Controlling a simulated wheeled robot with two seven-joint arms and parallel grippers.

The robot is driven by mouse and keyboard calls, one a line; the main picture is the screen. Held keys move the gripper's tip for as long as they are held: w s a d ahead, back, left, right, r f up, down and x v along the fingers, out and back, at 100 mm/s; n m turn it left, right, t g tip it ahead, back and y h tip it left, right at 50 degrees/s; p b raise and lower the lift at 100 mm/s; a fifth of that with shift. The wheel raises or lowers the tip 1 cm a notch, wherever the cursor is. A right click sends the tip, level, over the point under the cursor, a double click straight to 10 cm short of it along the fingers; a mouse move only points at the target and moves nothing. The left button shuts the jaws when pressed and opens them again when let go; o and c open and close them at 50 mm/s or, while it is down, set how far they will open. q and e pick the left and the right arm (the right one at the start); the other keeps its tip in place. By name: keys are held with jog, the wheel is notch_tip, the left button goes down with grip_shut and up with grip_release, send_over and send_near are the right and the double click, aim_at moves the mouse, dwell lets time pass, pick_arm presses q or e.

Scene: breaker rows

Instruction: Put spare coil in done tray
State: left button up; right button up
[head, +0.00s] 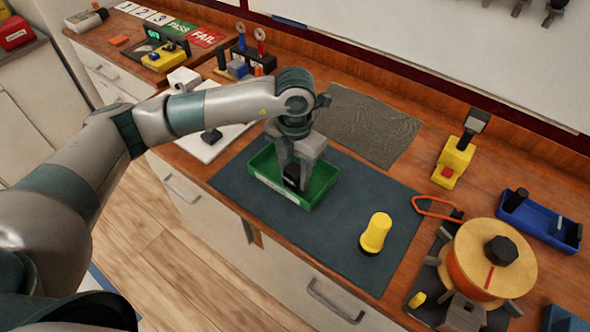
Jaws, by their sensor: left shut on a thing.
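The green tray (324,187) with a white label on its front wall lies on the dark mat; I take it as the done tray. My left gripper (292,174) reaches down into the tray's opening from above. It is shut on a small black piece (291,184), which I take as the spare coil. The piece is inside the tray's outline, low between the fingertips; I cannot tell whether it touches the tray floor. The fingers partly hide it. My right gripper is not in view.
Further right are a yellow tool (453,163), an orange-tan spool (470,250) and a blue tray (540,220). A grey cloth (370,123) lies behind. A white sheet (200,150) lies left.

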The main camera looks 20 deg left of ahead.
aim_at(296, 168)
pick_arm(q)
jog(key=shift+f, duration=0.1)
jog(key=o, duration=1.2)
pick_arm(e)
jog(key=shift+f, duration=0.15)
pick_arm(q)
jog(key=shift+r, duration=0.25)
notch_tip(296, 168, up, 6)
jog(key=b, duration=0.3)
jog(key=shift+w+r, duration=0.1)
jog(key=shift+r, duration=0.05)
notch_tip(296, 168, up, 4)
jog(key=shift+r+b, duration=0.15)
jog(key=shift+b, duration=0.4)
jog(key=shift+r, duration=0.6)
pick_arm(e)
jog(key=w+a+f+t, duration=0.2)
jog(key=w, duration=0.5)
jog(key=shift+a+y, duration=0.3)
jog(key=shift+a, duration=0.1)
